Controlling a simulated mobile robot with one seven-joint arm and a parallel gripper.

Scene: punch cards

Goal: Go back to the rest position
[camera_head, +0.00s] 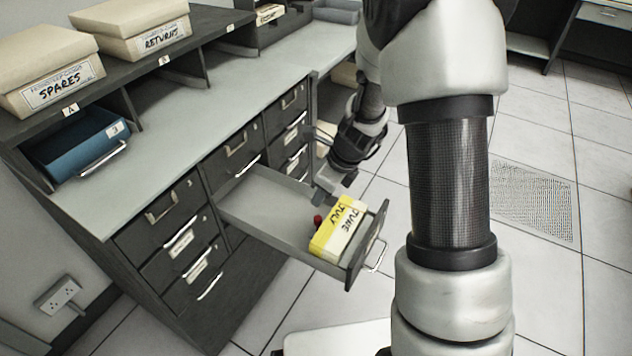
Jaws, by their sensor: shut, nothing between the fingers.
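My gripper (324,192) hangs above the open drawer (255,208), near its right side, behind the yellow-labelled card packs. Its fingers are shut and hold nothing. My arm rises from it to the top of the view and fills the right middle. In the drawer's front end lie yellow and white packs (338,232) marked JUNE and JULY. A small dark red object (318,219) shows beside them. My gripper appears apart from the packs, though the exact gap is hard to tell.
The drawer juts out from a dark cabinet (160,262) with several shut drawers. A grey countertop (180,140) carries a blue tray (85,145). Boxes marked SPARES (55,85) and RETURNS (150,35) stand on the upper shelf. The tiled floor (560,290) at right is clear.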

